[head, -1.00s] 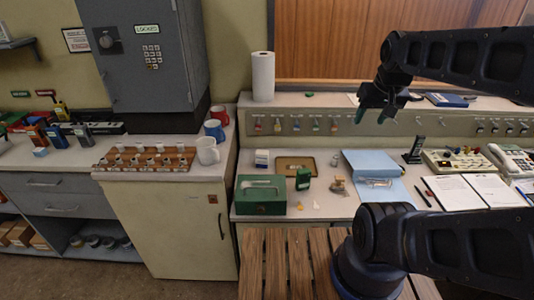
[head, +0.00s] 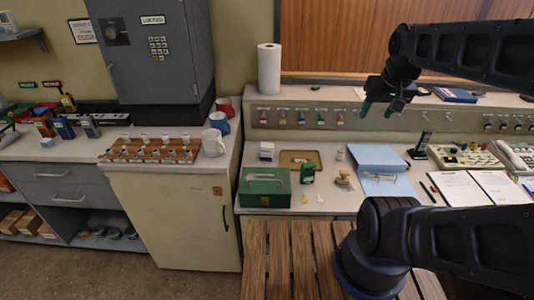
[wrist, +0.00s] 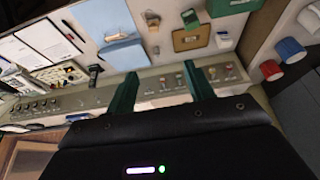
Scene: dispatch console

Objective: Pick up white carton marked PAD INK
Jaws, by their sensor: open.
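A small white carton with a blue band (head: 266,151) stands on the console desk, behind the green metal box and left of a brown tray. Its lettering is too small to read. It also shows as a small pale box in the wrist view (wrist: 223,40), beside the tray. My gripper (head: 378,108) is open and empty, raised in front of the back panel, to the right of the carton and well apart from it. Its two green fingers (wrist: 162,86) show spread in the wrist view with nothing between them.
The green metal box (head: 264,188) stands at the desk's front edge. The brown tray (head: 300,152), a small green box (head: 308,173), a stamp (head: 343,178) and a blue folder (head: 375,158) lie to the right. A paper roll (head: 269,69) stands on the ledge behind.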

